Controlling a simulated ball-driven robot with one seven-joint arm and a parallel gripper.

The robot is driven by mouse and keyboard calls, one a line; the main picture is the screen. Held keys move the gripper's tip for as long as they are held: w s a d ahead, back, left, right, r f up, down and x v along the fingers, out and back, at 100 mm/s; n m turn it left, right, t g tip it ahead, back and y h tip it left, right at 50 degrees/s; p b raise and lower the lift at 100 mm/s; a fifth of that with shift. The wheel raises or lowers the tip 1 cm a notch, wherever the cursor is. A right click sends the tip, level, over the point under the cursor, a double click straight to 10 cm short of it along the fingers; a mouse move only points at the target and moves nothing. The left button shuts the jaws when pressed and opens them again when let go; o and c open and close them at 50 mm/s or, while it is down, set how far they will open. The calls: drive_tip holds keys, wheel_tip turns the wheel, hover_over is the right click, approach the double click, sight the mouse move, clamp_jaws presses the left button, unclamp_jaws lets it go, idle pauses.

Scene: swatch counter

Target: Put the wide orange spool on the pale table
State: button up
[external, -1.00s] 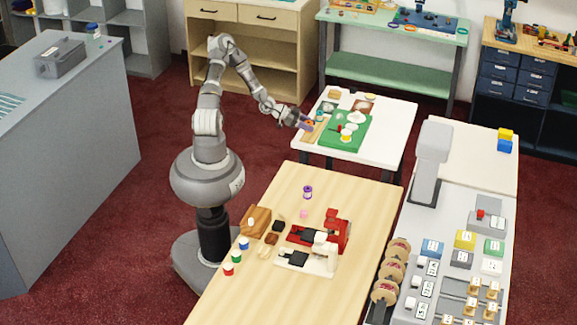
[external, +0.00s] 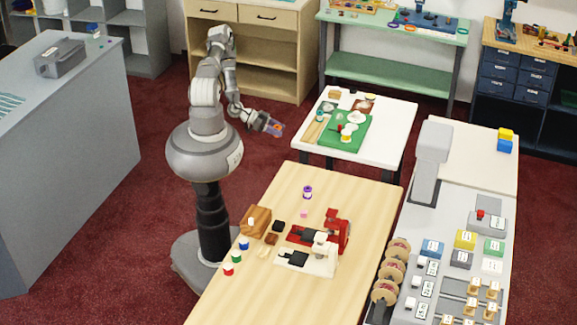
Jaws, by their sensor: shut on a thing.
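My gripper (external: 274,127) is shut on the wide orange spool (external: 275,128), which shows only as a small orange patch between the fingers. My gripper holds it in the air over the red carpet, left of the white-topped table and behind the pale wooden table (external: 346,196). Most of the spool is hidden by the fingers. A purple and white spool (external: 307,192) stands on the pale wooden table's far part.
The white-topped table (external: 395,152) bears a green mat (external: 352,125) and small items. The pale wooden table holds a brown box (external: 257,220), small spools at its left edge, and red (external: 340,231) and white machines. Its near part and far right are clear.

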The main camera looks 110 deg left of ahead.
drive_tip(key=shift+s+d, duration=0.15)
